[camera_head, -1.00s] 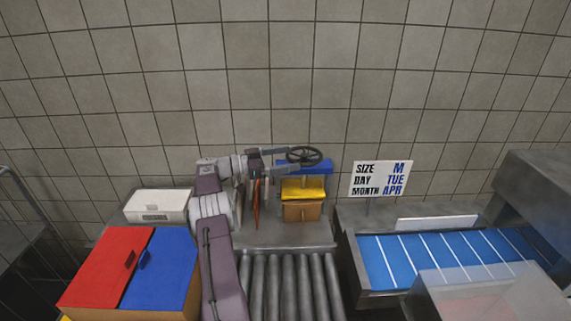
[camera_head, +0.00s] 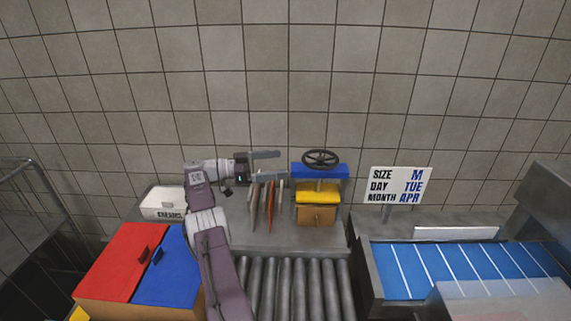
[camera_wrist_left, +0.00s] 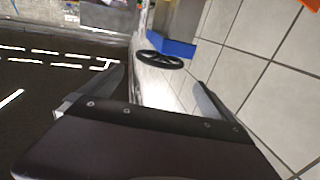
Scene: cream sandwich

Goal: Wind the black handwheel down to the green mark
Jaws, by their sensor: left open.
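The black handwheel (camera_head: 321,159) is a spoked ring lying flat above a blue crossbar (camera_head: 331,171), on a press with a yellow plate (camera_head: 317,193) and a tan block (camera_head: 317,215) below. My left gripper (camera_head: 283,163) is open and empty, left of the wheel and apart from it, with its fingers pointing towards it. In the left wrist view the wheel (camera_wrist_left: 166,60) shows beyond the gap between the open fingers (camera_wrist_left: 160,78). I cannot make out a green mark. My right gripper is not in view.
A sign (camera_head: 401,185) stands right of the press, near a blue conveyor (camera_head: 450,268). Rollers (camera_head: 300,285) run in front.

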